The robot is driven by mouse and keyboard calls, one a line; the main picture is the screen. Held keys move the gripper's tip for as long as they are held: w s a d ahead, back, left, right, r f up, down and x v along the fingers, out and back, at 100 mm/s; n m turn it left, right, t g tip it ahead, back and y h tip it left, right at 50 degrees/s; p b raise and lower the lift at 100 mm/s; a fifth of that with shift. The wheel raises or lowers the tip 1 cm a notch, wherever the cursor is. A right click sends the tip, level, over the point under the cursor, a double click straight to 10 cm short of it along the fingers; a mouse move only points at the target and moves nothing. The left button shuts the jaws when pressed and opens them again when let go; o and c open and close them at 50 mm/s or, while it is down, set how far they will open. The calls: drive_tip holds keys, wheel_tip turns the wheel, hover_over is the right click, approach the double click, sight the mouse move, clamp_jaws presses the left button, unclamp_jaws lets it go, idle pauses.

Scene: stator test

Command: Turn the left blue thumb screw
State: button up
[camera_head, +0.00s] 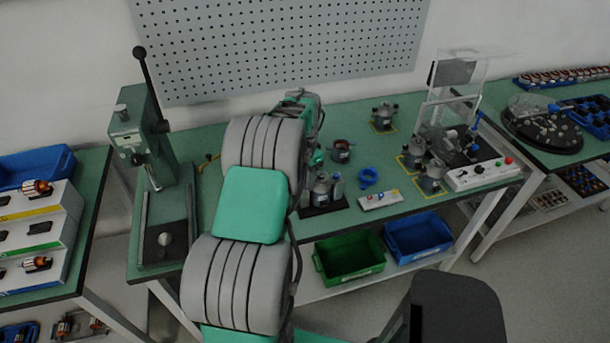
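A test fixture (470,150) with a clear raised cover stands on the right part of the green bench. Two small blue parts show on it, a left one (452,135) and a taller right one (476,121). They look like the blue thumb screws, but they are too small to make out clearly. My arm rises through the middle of the view and bends over the bench, well to the left of the fixture. My gripper's fingers are hidden behind my arm, so I cannot see whether they hold anything.
A blue ring part (368,178) and small switch box (380,200) lie mid-bench. A lever press (140,130) stands left. Green (348,275) and blue bins (418,258) sit below.

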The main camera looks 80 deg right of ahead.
drive_tip(key=shift+c, duration=0.2)
clamp_jaws()
idle(0.4)
